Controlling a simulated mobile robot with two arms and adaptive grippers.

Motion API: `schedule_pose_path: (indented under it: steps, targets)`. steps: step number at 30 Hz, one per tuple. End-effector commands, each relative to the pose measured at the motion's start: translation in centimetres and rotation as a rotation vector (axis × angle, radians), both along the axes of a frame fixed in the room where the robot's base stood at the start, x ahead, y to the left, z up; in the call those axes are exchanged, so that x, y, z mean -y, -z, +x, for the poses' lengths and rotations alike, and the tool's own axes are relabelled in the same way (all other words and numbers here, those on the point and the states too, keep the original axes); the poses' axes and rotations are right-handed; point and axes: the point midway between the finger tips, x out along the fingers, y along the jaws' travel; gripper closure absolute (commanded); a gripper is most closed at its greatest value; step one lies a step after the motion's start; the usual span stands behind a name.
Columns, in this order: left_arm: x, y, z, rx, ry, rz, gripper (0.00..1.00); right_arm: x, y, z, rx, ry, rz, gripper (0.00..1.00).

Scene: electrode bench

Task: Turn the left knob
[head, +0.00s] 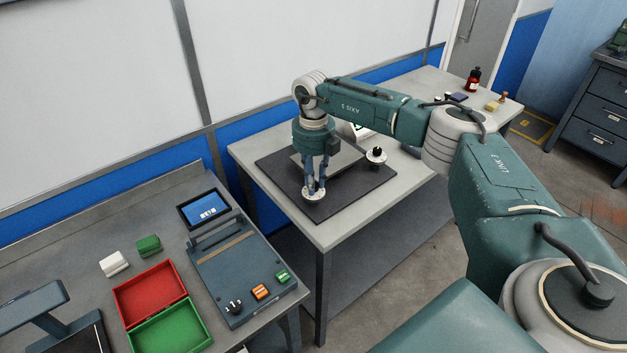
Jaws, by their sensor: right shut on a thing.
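The left knob sits on a round white dial (314,195) at the front left of a dark mat (268,173) on the middle table. My right gripper (315,186) points down over this dial, its fingers closed around the knob. The fingers hide most of the knob, so its angle cannot be read. A second knob (377,151), black on a white round base, stands to the right near the mat's back edge. My left gripper is not in view.
A grey plate lies on the mat behind my gripper. The left bench holds a control box (240,265) with a screen (204,208), a red tray (150,292) and a green tray (172,330). A dark red bottle (473,79) stands at the far right.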

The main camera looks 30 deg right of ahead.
Motion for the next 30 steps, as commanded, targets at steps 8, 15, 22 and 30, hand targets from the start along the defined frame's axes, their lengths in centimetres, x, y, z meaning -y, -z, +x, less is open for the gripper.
schedule_pose_path:
  steps: [8,15,22,30]
  targets:
    - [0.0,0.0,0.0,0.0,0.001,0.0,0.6,0.1,-0.2,0.1,0.004,0.011,0.0,1.0]
    - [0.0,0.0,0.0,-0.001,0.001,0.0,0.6,0.1,-0.2,0.1,0.004,0.01,0.0,0.61]
    - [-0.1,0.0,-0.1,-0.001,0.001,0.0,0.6,0.0,-0.1,0.1,0.002,0.009,-0.001,0.6]
    - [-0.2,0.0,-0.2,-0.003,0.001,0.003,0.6,0.0,-2.3,0.2,0.005,0.009,0.0,0.6]
